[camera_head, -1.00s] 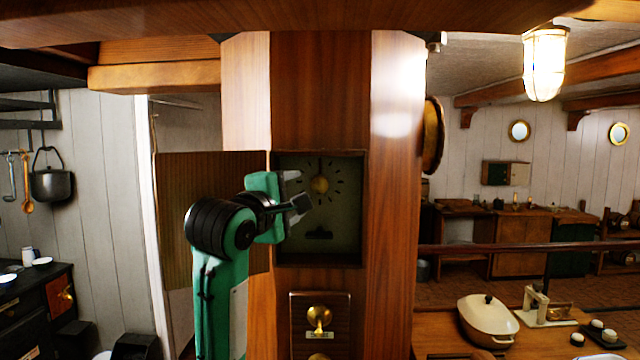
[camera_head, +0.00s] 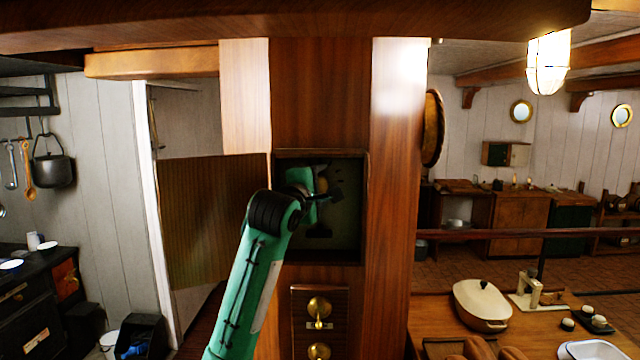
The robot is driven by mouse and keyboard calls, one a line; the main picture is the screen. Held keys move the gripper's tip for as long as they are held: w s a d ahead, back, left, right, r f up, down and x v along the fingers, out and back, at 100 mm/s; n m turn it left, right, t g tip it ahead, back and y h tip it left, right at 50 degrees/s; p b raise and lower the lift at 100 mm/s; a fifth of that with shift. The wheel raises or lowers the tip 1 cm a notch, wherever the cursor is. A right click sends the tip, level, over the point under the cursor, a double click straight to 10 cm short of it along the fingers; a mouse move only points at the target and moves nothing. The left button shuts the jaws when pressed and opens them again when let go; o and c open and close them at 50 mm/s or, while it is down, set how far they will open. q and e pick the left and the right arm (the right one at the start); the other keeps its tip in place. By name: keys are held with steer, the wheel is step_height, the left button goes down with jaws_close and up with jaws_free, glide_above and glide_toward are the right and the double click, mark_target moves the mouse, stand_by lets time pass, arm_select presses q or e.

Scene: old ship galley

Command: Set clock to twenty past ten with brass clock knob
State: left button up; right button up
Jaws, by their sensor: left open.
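The clock (camera_head: 345,235) is a dark dial set in a recess of the wooden column, with its panelled door (camera_head: 205,220) swung open to the left. The brass clock knob (camera_head: 322,184) is at the dial's upper middle, mostly hidden by my gripper. My left gripper (camera_head: 328,190) reaches into the recess from the lower left. Its jaws are open at the knob; I cannot tell whether they touch it. The hands and most marks are covered, so the time cannot be read. My right gripper is not in view.
Brass knobs on a small panel (camera_head: 319,308) sit on the column below the recess. The recess walls are close around my gripper. A table at lower right holds a cream pot (camera_head: 482,303). A stove (camera_head: 30,310) stands at far left.

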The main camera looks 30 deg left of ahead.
arm_select(q)
steer(key=shift+c, duration=0.5)
steer(key=c, duration=0.9)
